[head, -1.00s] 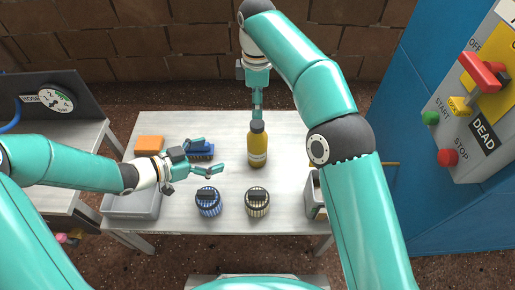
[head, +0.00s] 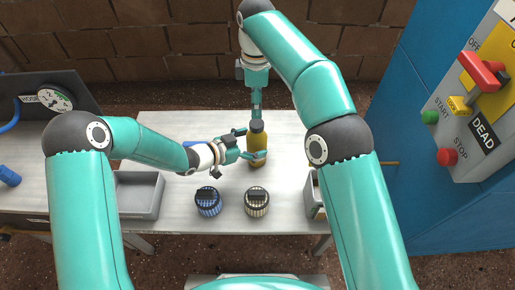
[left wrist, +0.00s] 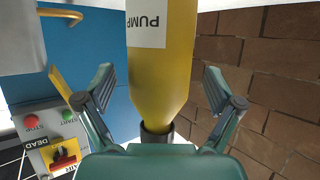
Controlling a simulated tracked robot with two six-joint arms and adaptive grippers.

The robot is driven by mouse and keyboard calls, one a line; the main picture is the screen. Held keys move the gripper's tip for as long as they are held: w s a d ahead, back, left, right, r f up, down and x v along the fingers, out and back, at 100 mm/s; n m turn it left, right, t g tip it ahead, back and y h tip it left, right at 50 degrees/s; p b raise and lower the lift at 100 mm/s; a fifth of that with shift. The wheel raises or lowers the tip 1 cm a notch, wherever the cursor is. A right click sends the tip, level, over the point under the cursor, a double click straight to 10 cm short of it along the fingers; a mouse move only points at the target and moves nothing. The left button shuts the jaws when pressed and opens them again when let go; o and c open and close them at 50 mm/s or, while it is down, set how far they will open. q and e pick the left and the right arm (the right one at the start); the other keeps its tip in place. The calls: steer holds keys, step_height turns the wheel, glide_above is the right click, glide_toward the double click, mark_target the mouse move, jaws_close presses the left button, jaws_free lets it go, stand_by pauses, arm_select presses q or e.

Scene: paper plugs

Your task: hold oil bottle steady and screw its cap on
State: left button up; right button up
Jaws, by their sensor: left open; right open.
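The oil bottle (head: 257,143) is yellow and stands upright on the table. It has a dark top, and I cannot tell whether that is the cap or the bare neck. In the left wrist view the bottle (left wrist: 162,65) appears upside down with a PUMP label. My left gripper (head: 249,144) is open, with one finger on each side of the bottle; gaps show between fingers and bottle in the left wrist view (left wrist: 157,88). My right gripper (head: 257,103) points down at the bottle's top, its tips close to it. No separate cap is visible.
Two dark-topped jars, one blue (head: 208,201) and one cream (head: 257,202), stand in front of the bottle. A grey bin (head: 139,193) is at the table's left and another container (head: 317,195) at the right. A blue cabinet with switches (head: 462,130) stands to the right.

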mark_target(257, 123)
arm_select(q)
steer(key=shift+w+d+f, duration=0.3)
steer(key=shift+w+d, duration=0.05)
steer(key=shift+d, duration=0.2)
jaws_close()
arm_select(e)
steer(key=n, duration=0.9)
steer(key=shift+n, duration=0.3)
steer(key=n, duration=0.4)
steer(key=shift+f, duration=0.1)
steer(key=shift+f, duration=3.95)
